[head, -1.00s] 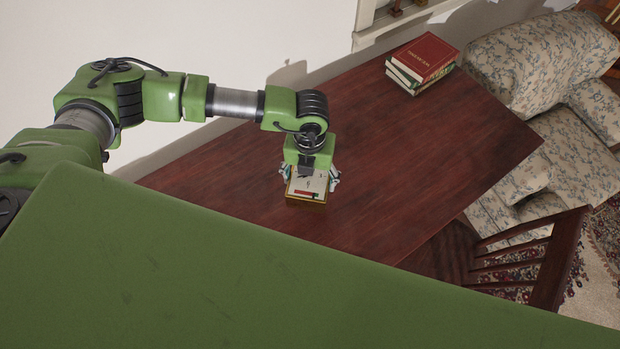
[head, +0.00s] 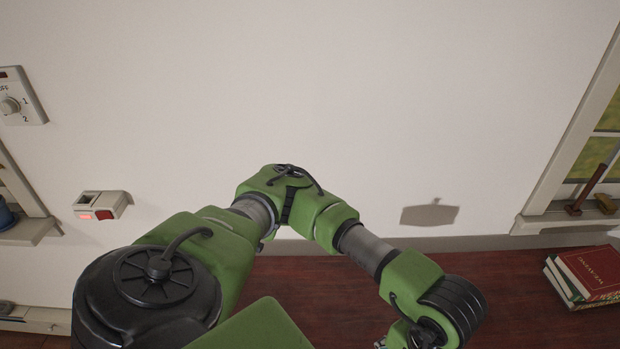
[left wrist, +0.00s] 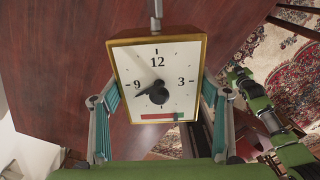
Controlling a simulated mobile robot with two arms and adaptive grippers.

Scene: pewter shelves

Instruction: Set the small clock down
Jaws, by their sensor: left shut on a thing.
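The small clock (left wrist: 180,60) shows in the left wrist view, with a gold-edged case, a white face, dark hands and a red bar low on the face. My left gripper (left wrist: 156,103) is shut on it, one finger at each side. The dark red wooden table (left wrist: 55,65) lies behind it; I cannot tell whether the clock touches it. In the head view my left arm reaches over the table (head: 300,285), and the clock is out of sight. A green arm, seemingly my right one, ends in a small gripper (left wrist: 238,76) at the right; its fingers are unclear.
Stacked books (head: 590,275) lie on the table at the right, near a window ledge (head: 560,222). The wall (head: 300,100) rises behind the table. A patterned rug (left wrist: 270,60) shows beyond the table edge in the left wrist view. Bare tabletop lies left of the books.

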